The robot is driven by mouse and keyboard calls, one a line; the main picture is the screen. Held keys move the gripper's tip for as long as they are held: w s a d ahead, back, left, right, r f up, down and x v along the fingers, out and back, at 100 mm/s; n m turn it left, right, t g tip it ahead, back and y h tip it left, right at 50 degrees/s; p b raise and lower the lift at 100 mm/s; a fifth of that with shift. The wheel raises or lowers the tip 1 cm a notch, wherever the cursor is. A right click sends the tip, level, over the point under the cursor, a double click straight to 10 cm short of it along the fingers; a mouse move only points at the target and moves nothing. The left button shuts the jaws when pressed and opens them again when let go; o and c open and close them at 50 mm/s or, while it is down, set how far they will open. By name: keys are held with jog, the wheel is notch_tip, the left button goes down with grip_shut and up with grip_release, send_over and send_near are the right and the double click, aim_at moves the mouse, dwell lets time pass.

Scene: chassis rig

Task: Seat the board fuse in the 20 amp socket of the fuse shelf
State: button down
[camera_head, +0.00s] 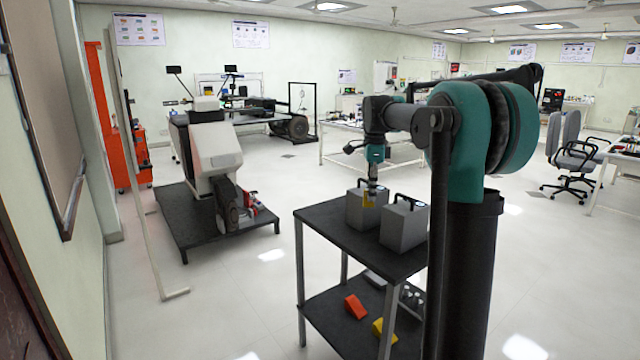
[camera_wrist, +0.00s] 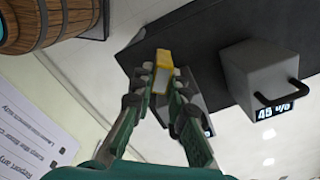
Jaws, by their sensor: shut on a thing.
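My gripper (camera_head: 372,188) is shut on a small yellow piece (camera_head: 369,198), which I take to be the board fuse. In the wrist view, the fingertips (camera_wrist: 163,88) close on this yellow piece (camera_wrist: 164,58). In the head view, it shows in front of the left grey box (camera_head: 357,216) on the dark table; whether it touches the box, I cannot tell. A second grey box (camera_head: 404,228) with a black handle stands beside it. In the wrist view, a grey box (camera_wrist: 255,65) shows at right. I cannot make out a 20 amp socket or a fuse shelf label.
The dark table top (camera_head: 325,216) has bare room at its front left. Its lower shelf (camera_head: 328,318) holds a red wedge (camera_head: 355,306), a yellow wedge (camera_head: 384,331) and grey parts. A machine on a black platform (camera_head: 178,225) stands to the left, with open floor between.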

jog(key=shift+w+d+f+n, duration=0.55)
jog(key=shift+w+f+n, duration=1.85)
jog(key=shift+n, duration=0.7)
jog(key=shift+w+d+f+n, duration=0.5)
jog(key=shift+w+f+n, duration=1.65)
jog(key=shift+f+n, duration=0.75)
jog(key=shift+w+d+f+n, duration=0.55)
jog(key=shift+w+f+n, duration=1.75)
jog(key=shift+n, duration=1)
jog(key=shift+s, duration=0.1)
jog(key=shift+s+a+r+m, duration=0.1)
jog(key=shift+s+r+m, duration=0.15)
jog(key=shift+r+m, duration=0.15)
jog(key=s+a+r+m, duration=0.2)
jog(key=s+r+m, duration=0.9)
jog(key=r+m, duration=0.2)
jog(key=shift+s+a+m, duration=0.2)
jog(key=shift+a+m, duration=0.15)
jog(key=shift+m, duration=1.05)
jog(key=shift+w, duration=0.1)
